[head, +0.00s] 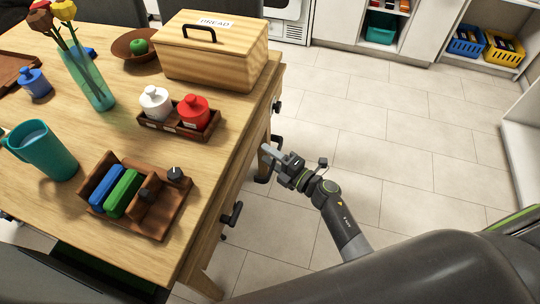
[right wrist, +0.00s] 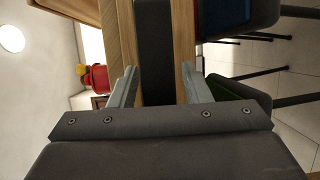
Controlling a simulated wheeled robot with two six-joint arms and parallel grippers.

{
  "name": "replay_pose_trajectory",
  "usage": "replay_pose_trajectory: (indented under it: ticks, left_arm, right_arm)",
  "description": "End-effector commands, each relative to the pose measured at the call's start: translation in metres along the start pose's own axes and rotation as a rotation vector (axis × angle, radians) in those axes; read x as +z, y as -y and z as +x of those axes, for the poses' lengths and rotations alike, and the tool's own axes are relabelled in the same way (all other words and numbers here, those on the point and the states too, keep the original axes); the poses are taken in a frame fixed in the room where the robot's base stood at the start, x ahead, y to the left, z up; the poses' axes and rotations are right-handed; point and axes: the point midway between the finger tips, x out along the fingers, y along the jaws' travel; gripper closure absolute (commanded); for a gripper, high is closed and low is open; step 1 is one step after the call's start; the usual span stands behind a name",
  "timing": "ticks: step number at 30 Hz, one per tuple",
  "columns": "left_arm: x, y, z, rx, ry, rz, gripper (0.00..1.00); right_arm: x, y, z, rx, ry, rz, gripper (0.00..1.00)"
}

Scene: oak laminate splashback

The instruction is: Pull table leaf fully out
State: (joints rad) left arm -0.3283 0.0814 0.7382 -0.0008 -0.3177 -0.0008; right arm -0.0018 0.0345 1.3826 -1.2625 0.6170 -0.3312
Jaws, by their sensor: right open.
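The wooden table (head: 130,215) fills the left of the head view, with dark handles along its right side. The near handle (head: 232,214) stands out from the side near the front corner. Another dark handle (head: 264,174) is partly hidden by my right gripper (head: 269,156), which is open beside the table's side. In the right wrist view a dark bar (right wrist: 154,45), seemingly this handle, lies between the open fingers (right wrist: 159,70) against wood. I see no gap from a pulled-out leaf, and I cannot tell whether the fingers touch the bar. My left gripper is out of view.
On the table are a bread box (head: 215,62), a caddy with two jars (head: 180,124), a tray with blue and green items (head: 150,215), a teal mug (head: 42,150) and a vase (head: 90,80). The tiled floor (head: 390,140) to the right is clear.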

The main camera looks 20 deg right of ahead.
Motion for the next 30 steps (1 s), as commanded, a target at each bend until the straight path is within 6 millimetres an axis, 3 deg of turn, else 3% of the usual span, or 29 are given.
replay_pose_trajectory:
  ticks: [8,18,26,30]
  left_arm:
    - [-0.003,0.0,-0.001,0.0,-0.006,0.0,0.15]
    - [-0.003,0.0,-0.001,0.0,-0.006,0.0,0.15]
    - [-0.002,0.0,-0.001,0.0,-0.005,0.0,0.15]
    - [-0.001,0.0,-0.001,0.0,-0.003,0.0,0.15]
  right_arm:
    - [0.0,0.0,0.002,0.001,0.0,0.0,0.56]
    - [0.0,0.0,0.001,0.0,0.0,0.0,1.0]
    - [0.001,0.0,0.0,0.0,0.0,0.0,1.0]
    - [0.005,0.001,-0.011,-0.003,0.001,0.0,1.0]
